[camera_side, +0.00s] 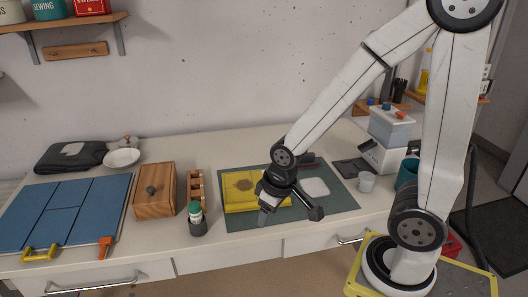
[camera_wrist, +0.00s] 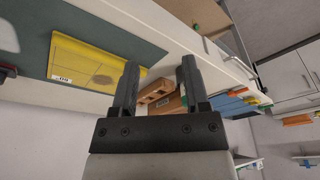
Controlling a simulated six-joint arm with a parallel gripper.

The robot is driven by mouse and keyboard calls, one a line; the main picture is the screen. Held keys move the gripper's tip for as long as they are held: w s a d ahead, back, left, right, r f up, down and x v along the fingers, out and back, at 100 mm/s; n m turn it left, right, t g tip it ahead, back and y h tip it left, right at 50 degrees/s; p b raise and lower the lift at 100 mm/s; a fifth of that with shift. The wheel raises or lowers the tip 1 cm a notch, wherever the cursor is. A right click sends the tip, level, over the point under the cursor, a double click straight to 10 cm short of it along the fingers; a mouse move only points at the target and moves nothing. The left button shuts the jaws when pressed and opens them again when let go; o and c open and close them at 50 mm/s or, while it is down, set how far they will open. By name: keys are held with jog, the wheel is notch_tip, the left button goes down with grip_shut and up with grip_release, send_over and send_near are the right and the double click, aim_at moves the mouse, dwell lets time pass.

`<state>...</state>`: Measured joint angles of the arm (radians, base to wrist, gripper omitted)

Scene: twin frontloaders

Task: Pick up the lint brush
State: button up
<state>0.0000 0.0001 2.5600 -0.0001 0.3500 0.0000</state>
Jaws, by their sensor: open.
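A dark and red item (camera_side: 306,161) lies at the back of the mat, partly hidden by my arm. It may be the lint brush, but it is too small to be sure. A similar dark item with red (camera_wrist: 6,72) shows at the left edge of the wrist view, apart from the fingers.
A yellow cloth (camera_side: 237,181) with a brown patch lies on the mat, beside a white patch (camera_side: 314,187). Left of the mat stand a green-topped bottle (camera_side: 195,212), a wooden rack (camera_side: 195,180) and a wooden box (camera_side: 154,205).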

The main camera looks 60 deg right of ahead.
jog(key=o, duration=0.6)
jog(key=shift+c, duration=0.2)
